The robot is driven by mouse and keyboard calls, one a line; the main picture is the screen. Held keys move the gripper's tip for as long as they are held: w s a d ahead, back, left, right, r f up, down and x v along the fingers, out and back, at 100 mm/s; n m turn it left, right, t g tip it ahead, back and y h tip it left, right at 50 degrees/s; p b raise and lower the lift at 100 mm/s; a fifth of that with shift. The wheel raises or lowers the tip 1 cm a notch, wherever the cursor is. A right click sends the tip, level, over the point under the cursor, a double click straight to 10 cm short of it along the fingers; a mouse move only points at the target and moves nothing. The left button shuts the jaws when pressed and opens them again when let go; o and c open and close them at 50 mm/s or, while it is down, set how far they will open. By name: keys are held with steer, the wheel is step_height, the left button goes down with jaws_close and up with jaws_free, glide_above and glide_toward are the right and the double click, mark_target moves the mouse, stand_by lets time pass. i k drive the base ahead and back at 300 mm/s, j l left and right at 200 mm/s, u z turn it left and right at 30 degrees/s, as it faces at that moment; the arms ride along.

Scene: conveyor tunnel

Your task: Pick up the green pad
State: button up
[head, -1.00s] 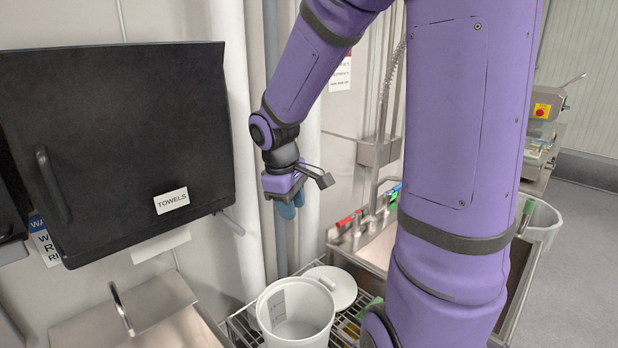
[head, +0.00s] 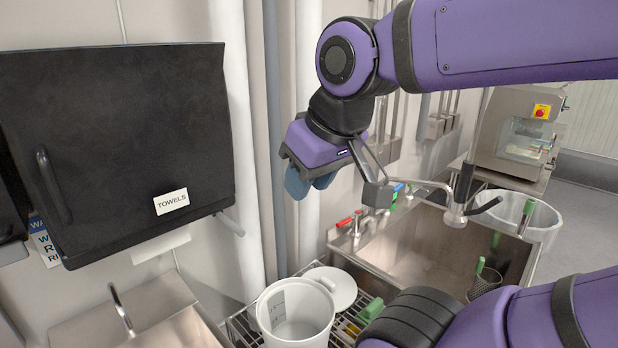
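A green pad-like item (head: 371,309) lies on the wire rack (head: 240,322) at the bottom middle, to the right of a white bucket. My arm partly hides the rack around it. My gripper (head: 309,186) hangs above and to the left of it, well apart, in front of the white wall pipes. Its blue fingertips point down. Nothing shows between them, but the angle does not show how far apart they are.
The white bucket (head: 293,318) stands open on the rack, with a round white lid (head: 333,286) behind it. Yellow items (head: 350,328) lie beside the green item. A metal sink (head: 425,250) with a faucet is to the right. A black towel cabinet (head: 115,140) juts out on the left.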

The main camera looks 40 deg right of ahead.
mark_target(364, 317)
steer(key=k+l+z, duration=0.1)
steer(key=z, duration=0.35)
steer(key=k+l+z, duration=0.1)
steer(key=l+z, duration=0.25)
steer(key=z, duration=0.15)
